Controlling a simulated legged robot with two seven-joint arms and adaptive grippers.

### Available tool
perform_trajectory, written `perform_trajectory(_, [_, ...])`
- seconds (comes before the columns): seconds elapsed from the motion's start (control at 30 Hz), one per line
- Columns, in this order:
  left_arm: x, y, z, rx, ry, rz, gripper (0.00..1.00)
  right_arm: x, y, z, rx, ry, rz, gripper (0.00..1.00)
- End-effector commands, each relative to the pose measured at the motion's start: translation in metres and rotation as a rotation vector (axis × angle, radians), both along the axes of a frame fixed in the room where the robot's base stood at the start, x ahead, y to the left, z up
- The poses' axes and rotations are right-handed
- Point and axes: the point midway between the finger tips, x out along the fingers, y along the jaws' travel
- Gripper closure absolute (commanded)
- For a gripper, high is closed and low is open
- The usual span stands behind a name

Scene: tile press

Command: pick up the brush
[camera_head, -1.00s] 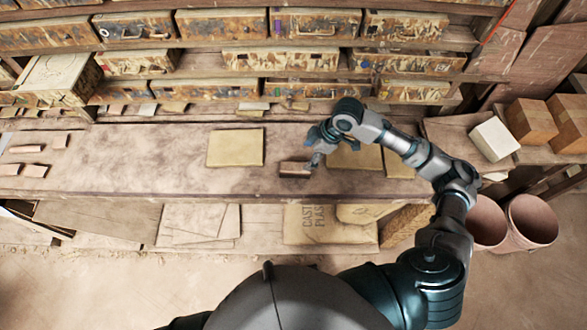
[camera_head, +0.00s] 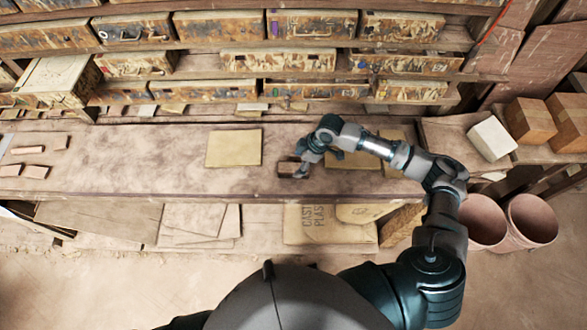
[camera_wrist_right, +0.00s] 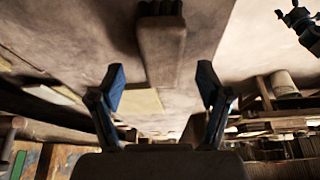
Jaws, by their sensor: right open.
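The brush is a small brown block-like piece (camera_head: 288,170) near the front edge of the workbench, partly covered by my right gripper. In the right wrist view its wide brown body (camera_wrist_right: 162,50) shows top centre, with dark bristle-like ends at the upper edge. My right gripper (camera_head: 303,165) is at the brush's right side in the head view. In the right wrist view my right gripper (camera_wrist_right: 161,84) is open, its two blue fingertips apart, with the brush's near end between their lines. Contact cannot be told. My left gripper does not show in the head view.
A tan square sheet (camera_head: 234,148) lies left of the brush, with more sheets behind my right arm. Small tiles (camera_head: 36,171) lie at the left. Shelves of drawers (camera_head: 220,30) stand behind; pots (camera_head: 532,220) are at the right. The bench's left middle is clear.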

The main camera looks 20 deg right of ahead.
Motion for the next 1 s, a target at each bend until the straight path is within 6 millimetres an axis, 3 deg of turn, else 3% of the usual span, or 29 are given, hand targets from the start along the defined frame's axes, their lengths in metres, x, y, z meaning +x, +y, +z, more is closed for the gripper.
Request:
perform_trajectory(0.17, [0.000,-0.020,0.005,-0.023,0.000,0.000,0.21,0.002,0.013,-0.027,-0.003,0.004,0.002,0.23])
perform_trajectory(0.3, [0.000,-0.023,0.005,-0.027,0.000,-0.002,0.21,0.004,0.021,-0.039,-0.008,0.002,0.003,0.23])
perform_trajectory(0.7, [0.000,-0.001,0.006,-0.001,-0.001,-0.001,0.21,0.004,0.017,-0.041,-0.003,0.001,0.001,0.23])
perform_trajectory(1.0, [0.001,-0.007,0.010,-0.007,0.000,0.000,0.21,0.004,0.017,-0.045,-0.002,0.002,0.002,0.23])
